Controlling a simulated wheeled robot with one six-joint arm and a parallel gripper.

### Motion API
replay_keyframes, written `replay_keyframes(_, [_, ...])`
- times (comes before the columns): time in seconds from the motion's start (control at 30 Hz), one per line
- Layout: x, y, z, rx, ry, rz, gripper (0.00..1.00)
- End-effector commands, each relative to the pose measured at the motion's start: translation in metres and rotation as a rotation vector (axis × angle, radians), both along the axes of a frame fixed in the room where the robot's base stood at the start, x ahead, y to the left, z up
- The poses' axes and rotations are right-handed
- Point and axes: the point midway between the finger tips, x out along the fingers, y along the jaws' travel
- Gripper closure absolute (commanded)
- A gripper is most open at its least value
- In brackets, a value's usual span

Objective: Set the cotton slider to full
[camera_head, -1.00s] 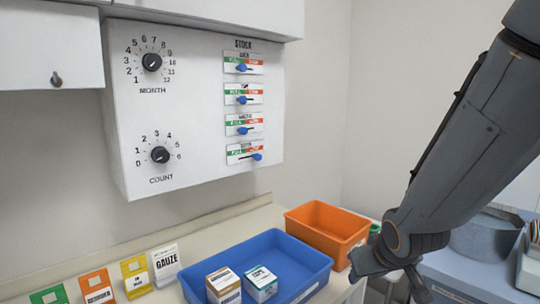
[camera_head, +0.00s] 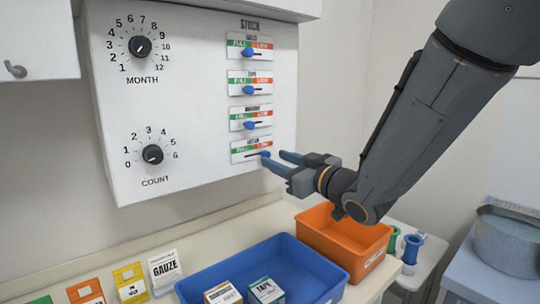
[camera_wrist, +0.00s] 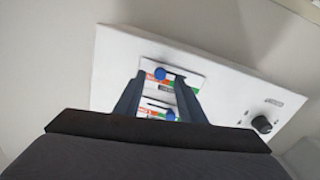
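The bottom slider of the STOCK column, on a plate (camera_head: 242,157) with a blurred label that I take for cotton, has its blue knob (camera_head: 265,154) at the right end, under the red LOW side. The green FULL side is at the left. My gripper (camera_head: 274,160) is at the right of this plate, its fingers apart and pointing at the panel, tips close to the knob. In the wrist view the two fingers (camera_wrist: 160,80) stand apart with a blue knob (camera_wrist: 160,73) showing between them. I cannot tell whether they touch it.
Three more sliders with blue knobs (camera_head: 249,89) sit above on the white panel (camera_head: 190,100). MONTH (camera_head: 140,47) and COUNT (camera_head: 152,154) dials are at its left. Below are a blue bin (camera_head: 315,290) with boxes, an orange bin (camera_head: 345,240) and standing label cards (camera_head: 164,270).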

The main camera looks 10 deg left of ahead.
Motion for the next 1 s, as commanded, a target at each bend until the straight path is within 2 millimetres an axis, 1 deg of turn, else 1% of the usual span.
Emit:
replay_keyframes(0.03, [0.005, 0.007, 0.000, -0.002, 0.002, 0.002, 0.64])
replay_keyframes(0.1, [0.012, 0.014, 0.001, -0.002, 0.000, 0.002, 0.64])
replay_keyframes(0.3, [0.023, 0.026, 0.000, -0.002, 0.002, 0.002, 0.64])
replay_keyframes(0.6, [0.024, 0.029, -0.001, -0.002, 0.000, 0.004, 0.64])
replay_keyframes(0.67, [0.024, 0.029, -0.001, -0.002, 0.000, 0.003, 0.72])
replay_keyframes(0.8, [0.024, 0.028, -0.001, -0.002, 0.000, 0.003, 0.96])
replay_keyframes(0.83, [0.024, 0.028, -0.001, -0.002, 0.000, 0.003, 1.00])
replay_keyframes(1.0, [0.024, 0.029, 0.000, -0.002, 0.000, 0.003, 1.00])
